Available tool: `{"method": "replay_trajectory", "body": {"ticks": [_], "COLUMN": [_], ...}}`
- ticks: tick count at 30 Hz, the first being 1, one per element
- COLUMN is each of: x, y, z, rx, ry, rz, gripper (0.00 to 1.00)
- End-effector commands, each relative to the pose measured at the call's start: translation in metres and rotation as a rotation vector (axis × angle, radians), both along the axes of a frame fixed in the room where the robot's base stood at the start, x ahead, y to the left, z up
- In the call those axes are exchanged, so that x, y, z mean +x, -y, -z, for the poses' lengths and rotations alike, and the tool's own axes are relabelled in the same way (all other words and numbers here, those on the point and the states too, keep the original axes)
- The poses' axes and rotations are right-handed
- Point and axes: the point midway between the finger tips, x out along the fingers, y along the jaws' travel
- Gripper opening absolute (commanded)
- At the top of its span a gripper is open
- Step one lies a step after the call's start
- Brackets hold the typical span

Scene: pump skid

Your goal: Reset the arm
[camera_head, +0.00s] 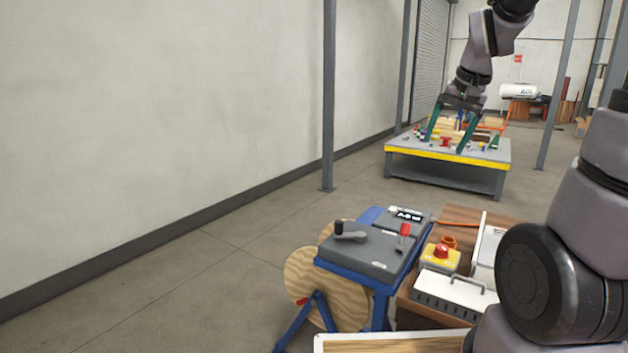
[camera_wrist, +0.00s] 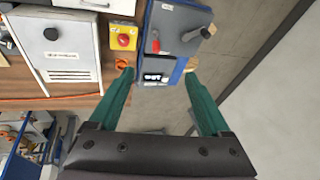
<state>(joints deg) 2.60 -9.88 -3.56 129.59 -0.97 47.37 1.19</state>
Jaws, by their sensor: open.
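My arm enters the head view from the right and its end hangs at the upper right. My gripper (camera_head: 446,147) is open, with two green fingers spread apart and nothing between them. In the wrist view my gripper (camera_wrist: 158,72) shows both green fingers reaching up the picture, apart and empty. Below and beyond it in that view is a grey control box (camera_wrist: 172,30) on a blue frame, with a red lever. The same control box (camera_head: 368,252) stands at the lower middle in the head view, clear of the gripper.
A wooden bench (camera_head: 461,214) at lower right carries a yellow box with a red button (camera_head: 441,251) and a white case (camera_head: 456,292). A wooden spool (camera_head: 303,277) stands beside the control box. A yellow-edged table (camera_head: 440,152) and a post (camera_head: 329,100) stand farther back. Floor at left is clear.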

Motion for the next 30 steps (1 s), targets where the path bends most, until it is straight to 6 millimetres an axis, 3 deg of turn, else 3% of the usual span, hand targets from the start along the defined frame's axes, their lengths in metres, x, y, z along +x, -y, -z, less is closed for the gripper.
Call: {"method": "replay_trajectory", "body": {"ticks": [1,6,12,15,25,27,28,30], "x": [-0.017,-0.071,-0.125,-0.14,-0.15,-0.149,-0.149,-0.149], "y": [-0.007,-0.028,-0.045,-0.049,-0.052,-0.052,-0.052,-0.052], "z": [-0.015,-0.048,-0.064,-0.067,-0.067,-0.067,-0.067,-0.067], "rx": [0.003,0.014,0.02,0.021,0.022,0.022,0.022,0.022], "ry": [0.037,0.135,0.225,0.25,0.266,0.266,0.266,0.266], "rz": [-0.011,-0.049,-0.084,-0.095,-0.102,-0.102,-0.102,-0.101], "gripper": [0.82,0.82,0.82,0.82,0.82,0.55,0.5,0.5]}}
